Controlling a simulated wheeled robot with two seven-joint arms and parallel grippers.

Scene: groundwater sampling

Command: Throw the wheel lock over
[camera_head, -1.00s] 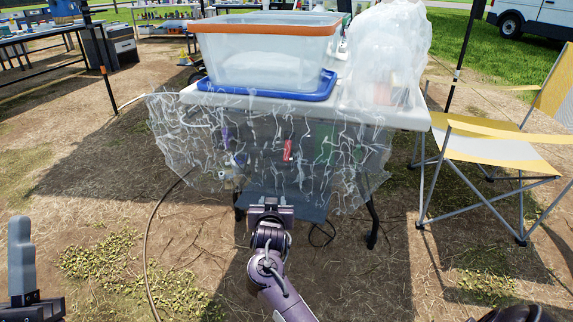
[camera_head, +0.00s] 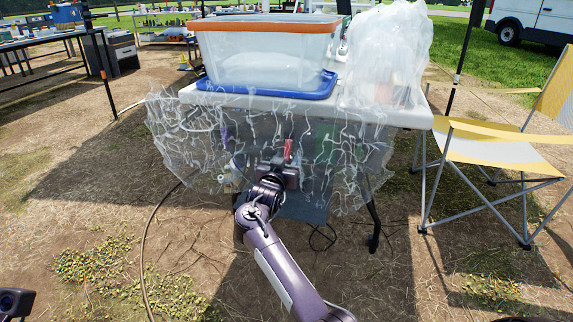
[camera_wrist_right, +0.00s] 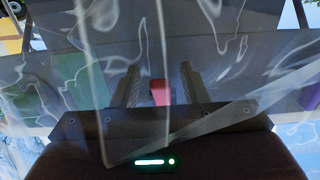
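A small red upright piece (camera_head: 288,149), which looks like the wheel lock's lever, shows behind the clear plastic sheet (camera_head: 345,150) hanging off the table's front. My right gripper (camera_head: 290,168) is at this sheet, just below and in front of the red piece. In the right wrist view, the red piece (camera_wrist_right: 160,92) lies between the two dark fingers of my right gripper (camera_wrist_right: 158,88), with a gap on both sides. The fingers are apart, and plastic film crosses the view. My left gripper's fingers are not in view.
A white table (camera_head: 400,115) bears a clear bin with an orange rim (camera_head: 265,28), a blue tray (camera_head: 318,90) and a plastic-wrapped bundle (camera_head: 388,50). A yellow folding chair (camera_head: 490,147) stands right. A cable (camera_head: 150,225) lies on the ground left.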

